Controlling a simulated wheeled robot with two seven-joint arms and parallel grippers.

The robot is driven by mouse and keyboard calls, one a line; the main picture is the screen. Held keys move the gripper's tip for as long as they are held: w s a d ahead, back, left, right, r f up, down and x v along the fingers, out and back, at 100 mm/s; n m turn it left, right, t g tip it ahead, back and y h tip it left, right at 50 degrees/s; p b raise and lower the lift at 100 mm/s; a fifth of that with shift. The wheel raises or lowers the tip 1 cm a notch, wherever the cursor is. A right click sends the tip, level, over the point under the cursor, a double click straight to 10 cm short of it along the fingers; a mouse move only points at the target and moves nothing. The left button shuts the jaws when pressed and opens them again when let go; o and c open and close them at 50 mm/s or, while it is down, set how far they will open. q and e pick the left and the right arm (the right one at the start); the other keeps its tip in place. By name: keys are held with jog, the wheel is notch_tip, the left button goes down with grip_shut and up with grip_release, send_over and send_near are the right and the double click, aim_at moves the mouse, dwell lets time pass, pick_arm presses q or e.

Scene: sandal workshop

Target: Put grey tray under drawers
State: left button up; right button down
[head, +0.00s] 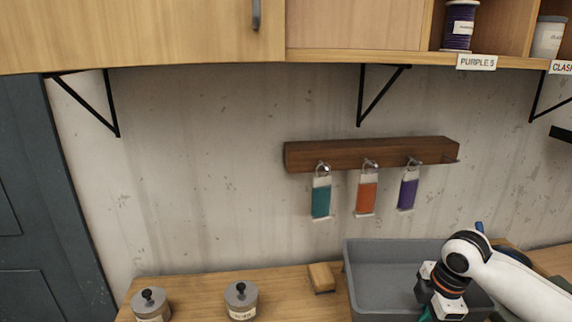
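The grey tray (376,253) sits on the wooden worktop at the bottom right, its front cut off by the picture's lower edge. My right gripper (435,306) comes in from the right and points down over the tray. Its fingertips are not clearly visible, so I cannot tell whether it is open or shut. A small teal patch (427,314) shows at its lower end; I cannot tell what it belongs to. My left gripper is not in view. No drawers are clearly recognisable in this view.
Two grey-lidded jars (241,299) (151,304) and a small wooden block (321,278) stand left of the tray. A wall rack (372,152) holds teal, orange and purple tags. A wooden cabinet (140,35) with spools and labels hangs above. A dark door (35,200) is at left.

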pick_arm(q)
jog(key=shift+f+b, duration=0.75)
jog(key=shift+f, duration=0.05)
pick_arm(e)
jog(key=s+a+f+m+h, duration=0.1)
jog(key=s+a+m+h, duration=0.1)
jog(key=s+a+m, duration=1)
jog(key=shift+s+a+f+m+g+h, duration=0.15)
jog(key=shift+s+m+g+h, duration=0.15)
jog(key=shift+m, duration=2.2)
